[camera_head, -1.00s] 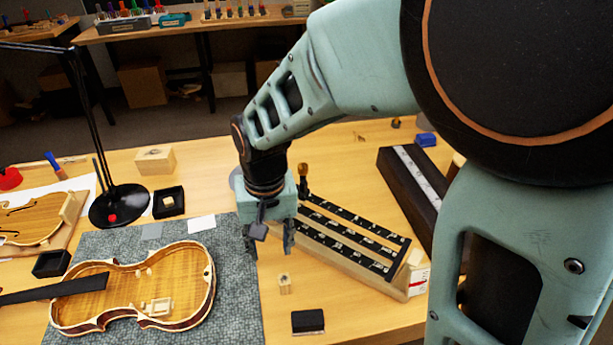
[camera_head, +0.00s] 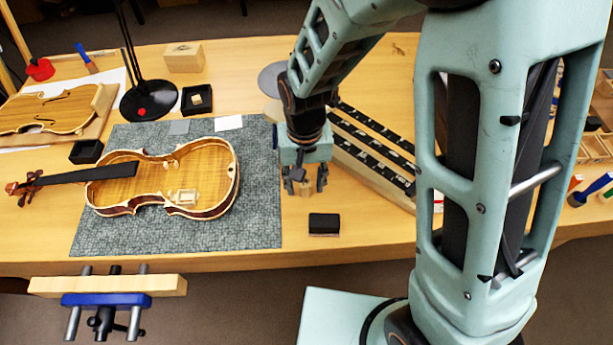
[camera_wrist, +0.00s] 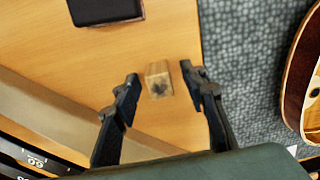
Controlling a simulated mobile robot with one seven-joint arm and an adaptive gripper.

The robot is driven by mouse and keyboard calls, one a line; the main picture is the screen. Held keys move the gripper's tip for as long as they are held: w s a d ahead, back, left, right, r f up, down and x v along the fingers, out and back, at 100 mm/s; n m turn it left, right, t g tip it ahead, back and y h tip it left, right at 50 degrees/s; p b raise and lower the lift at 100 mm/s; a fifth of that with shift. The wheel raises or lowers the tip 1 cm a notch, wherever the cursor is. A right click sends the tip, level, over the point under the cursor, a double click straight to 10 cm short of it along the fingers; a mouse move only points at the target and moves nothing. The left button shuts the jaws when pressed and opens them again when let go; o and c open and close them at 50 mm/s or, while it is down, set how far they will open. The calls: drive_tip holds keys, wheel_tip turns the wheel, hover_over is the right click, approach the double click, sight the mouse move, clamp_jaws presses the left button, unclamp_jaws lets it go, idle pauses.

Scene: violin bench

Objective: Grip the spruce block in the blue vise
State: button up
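A small pale wood block, which looks like the spruce block (camera_head: 306,188), stands on the bench right of the grey mat. In the wrist view the block (camera_wrist: 158,83) shows a dark mark on one face. My gripper (camera_head: 307,182) points down over it and is open. In the wrist view my gripper's fingertips (camera_wrist: 160,73) lie on either side of the block, with a gap at each side. The blue vise (camera_head: 105,300) is at the bench's front edge, lower left, with a long pale wooden jaw (camera_head: 160,285). Its jaw opening cannot be made out.
A violin body (camera_head: 120,190) lies on the grey mat (camera_head: 250,225), left of my gripper. A black block (camera_head: 324,224) lies just in front of it. A slotted black rack (camera_head: 375,145) stands close on the right. A larger wood block (camera_head: 185,57) and a lamp base (camera_head: 148,102) are further back.

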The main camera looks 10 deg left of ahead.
drive_tip(key=shift+f, duration=0.35)
drive_tip(key=shift+c, duration=0.3)
drive_tip(key=c, duration=0.9)
